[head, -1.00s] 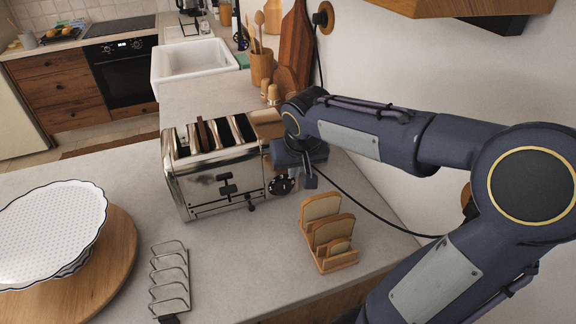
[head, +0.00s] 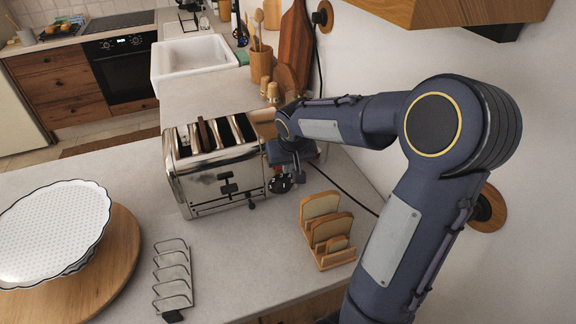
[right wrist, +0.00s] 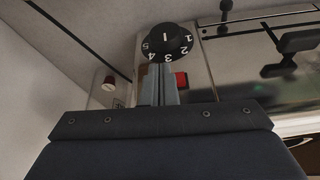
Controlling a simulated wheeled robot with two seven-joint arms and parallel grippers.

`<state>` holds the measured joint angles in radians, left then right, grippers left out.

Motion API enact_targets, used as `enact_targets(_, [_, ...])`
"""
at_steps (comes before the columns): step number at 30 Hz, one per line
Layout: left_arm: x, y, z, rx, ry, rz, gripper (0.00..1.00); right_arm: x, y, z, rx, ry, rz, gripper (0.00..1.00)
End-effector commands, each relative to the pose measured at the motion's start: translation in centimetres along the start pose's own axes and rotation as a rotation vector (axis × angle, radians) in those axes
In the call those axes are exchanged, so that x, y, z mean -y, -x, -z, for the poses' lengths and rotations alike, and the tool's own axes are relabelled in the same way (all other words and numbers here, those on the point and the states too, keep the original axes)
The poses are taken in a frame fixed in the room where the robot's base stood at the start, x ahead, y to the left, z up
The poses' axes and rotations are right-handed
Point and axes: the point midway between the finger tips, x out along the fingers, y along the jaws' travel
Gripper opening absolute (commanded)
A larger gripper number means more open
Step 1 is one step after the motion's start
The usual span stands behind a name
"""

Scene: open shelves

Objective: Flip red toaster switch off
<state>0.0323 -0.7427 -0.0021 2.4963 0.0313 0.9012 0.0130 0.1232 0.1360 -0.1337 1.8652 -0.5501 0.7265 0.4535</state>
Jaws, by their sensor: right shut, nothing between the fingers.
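The chrome toaster (head: 215,170) stands on the counter with bread in its slots. Its black numbered dial (right wrist: 167,43) shows in the right wrist view, and the dial also shows in the head view (head: 280,183). The red switch (right wrist: 181,79) is on the toaster panel just below and right of the dial. My right gripper (right wrist: 161,70) is shut and empty, its fingers pointing at the panel just left of the red switch and below the dial. I cannot tell whether the fingers touch the switch. In the head view my right wrist is beside the toaster's right end. My left gripper is not in view.
A wooden rack with bread slices (head: 328,232) stands right of the toaster, near my right arm. A wire toast rack (head: 172,276) and a white plate on a round wooden board (head: 122,262) are in front. A wall and cable (head: 345,188) lie on the right.

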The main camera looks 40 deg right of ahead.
Motion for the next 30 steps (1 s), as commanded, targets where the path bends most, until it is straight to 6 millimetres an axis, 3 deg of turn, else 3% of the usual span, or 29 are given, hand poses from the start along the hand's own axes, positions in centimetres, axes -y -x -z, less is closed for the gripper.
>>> enact_targets(2, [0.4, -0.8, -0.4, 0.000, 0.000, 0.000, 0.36, -0.2, -0.7, 0.5, -0.002, -0.001, -0.001, 0.00])
enact_targets(30, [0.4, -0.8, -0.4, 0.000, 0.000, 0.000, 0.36, 1.4, 0.0, 0.0, 0.000, 0.001, 0.000, 0.00])
